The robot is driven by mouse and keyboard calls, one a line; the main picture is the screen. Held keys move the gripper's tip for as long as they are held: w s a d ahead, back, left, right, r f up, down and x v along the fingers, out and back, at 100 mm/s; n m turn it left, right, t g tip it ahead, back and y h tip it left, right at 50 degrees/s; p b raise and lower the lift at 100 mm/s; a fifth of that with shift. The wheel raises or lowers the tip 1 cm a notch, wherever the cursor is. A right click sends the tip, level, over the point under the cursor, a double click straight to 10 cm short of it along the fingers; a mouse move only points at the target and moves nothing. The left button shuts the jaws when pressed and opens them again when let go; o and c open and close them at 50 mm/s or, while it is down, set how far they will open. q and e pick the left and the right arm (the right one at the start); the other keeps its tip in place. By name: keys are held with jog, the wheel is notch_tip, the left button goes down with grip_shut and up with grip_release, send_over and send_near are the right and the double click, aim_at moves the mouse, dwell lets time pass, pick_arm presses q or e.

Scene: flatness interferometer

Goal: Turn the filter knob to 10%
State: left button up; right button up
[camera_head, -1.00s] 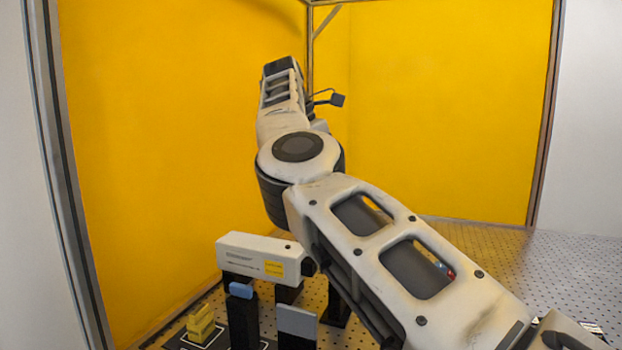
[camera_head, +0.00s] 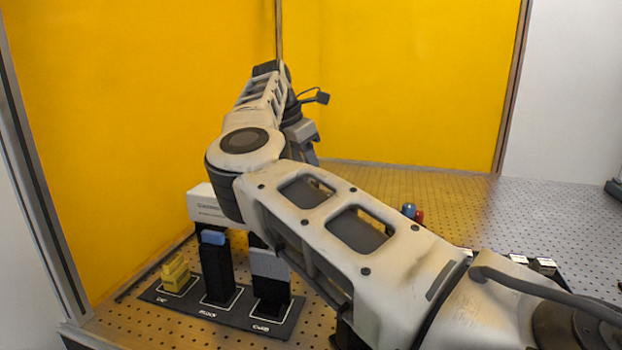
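I cannot make out the filter knob or its markings; my arm covers the middle of the bench. My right arm comes in from the lower right, bends at a round joint at the left and reaches toward the back. Its far end stands near the yellow back wall, with a grey part hanging down beside it. No fingertips of the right gripper show. My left gripper is not in the picture. A white instrument box (camera_head: 203,204) is partly hidden behind the arm's bend. A small blue piece (camera_head: 408,209) and a red piece (camera_head: 419,216) show just over the arm.
A black labelled mat (camera_head: 240,320) at the front left holds a yellow stepped piece (camera_head: 175,273), a blue-topped black stand (camera_head: 216,267) and a grey-topped black stand (camera_head: 270,280). The perforated bench (camera_head: 480,210) is largely clear at the back right.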

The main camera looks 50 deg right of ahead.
jog(key=shift+x, duration=2.25)
jog(key=shift+c, duration=0.4)
jog(key=shift+r, duration=0.1)
grip_shut()
jog(key=shift+m+g+p, duration=0.3)
jog(key=shift+m+p, duration=0.2)
jog(key=shift+m, duration=0.3)
jog(key=shift+o, duration=0.4)
grip_release()
jog(key=shift+r, duration=0.1)
